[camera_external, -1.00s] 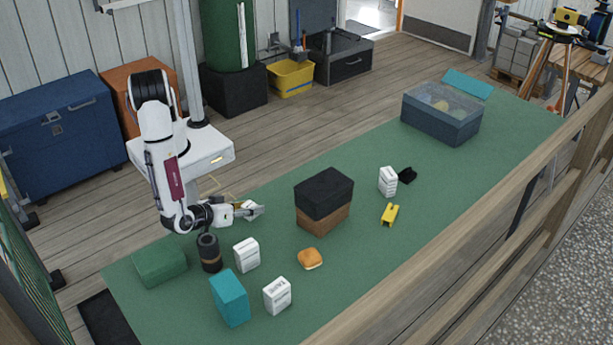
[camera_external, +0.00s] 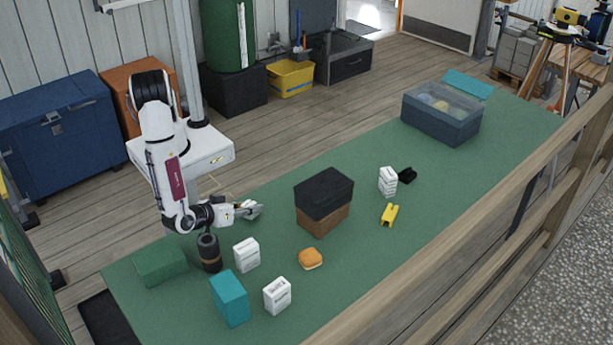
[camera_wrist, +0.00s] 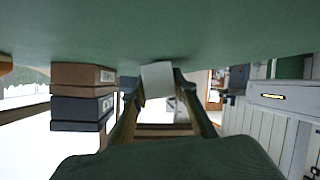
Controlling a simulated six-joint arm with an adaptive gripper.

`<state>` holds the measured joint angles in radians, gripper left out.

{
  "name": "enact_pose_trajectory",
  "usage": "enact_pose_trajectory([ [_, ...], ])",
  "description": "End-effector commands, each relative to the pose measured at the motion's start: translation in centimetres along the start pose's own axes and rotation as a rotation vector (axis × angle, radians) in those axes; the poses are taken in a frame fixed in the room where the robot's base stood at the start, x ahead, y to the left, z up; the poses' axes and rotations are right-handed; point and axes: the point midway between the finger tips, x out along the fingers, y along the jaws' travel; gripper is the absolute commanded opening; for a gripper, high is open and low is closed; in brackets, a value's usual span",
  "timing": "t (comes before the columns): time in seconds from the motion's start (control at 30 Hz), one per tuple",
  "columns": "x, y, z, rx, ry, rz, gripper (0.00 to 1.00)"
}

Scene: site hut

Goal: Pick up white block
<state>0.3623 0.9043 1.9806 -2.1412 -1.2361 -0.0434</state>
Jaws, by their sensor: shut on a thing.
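My gripper (camera_external: 250,210) is low over the near-arm edge of the green table, left of the stacked boxes. In the wrist view its two fingers (camera_wrist: 158,92) are shut on a small plain white block (camera_wrist: 157,79). The block sits between the fingertips, close to the green surface. I cannot tell whether it touches the table. In the external view the fingers largely hide it. Three white boxes with printed sides also stand on the table: one (camera_external: 247,255) in front of the gripper, one (camera_external: 277,296) nearer the camera, one (camera_external: 388,182) farther right.
A black box (camera_external: 323,191) rests on a brown box (camera_external: 324,218) right of my gripper. A dark cylinder (camera_external: 209,254), green block (camera_external: 161,264), teal box (camera_external: 230,299) and orange bun-like item (camera_external: 310,259) stand around. The table's (camera_external: 440,180) right part is fairly clear.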

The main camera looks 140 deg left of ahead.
Motion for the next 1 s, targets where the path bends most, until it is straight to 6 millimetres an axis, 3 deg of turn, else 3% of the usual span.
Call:
enact_pose_trajectory([
  [0.43, -0.7, 0.4, -1.2, -0.001, -0.002, 0.001, 0.05],
  [1.0, -3.6, 2.0, -6.8, -0.002, -0.002, 0.001, 0.05],
])
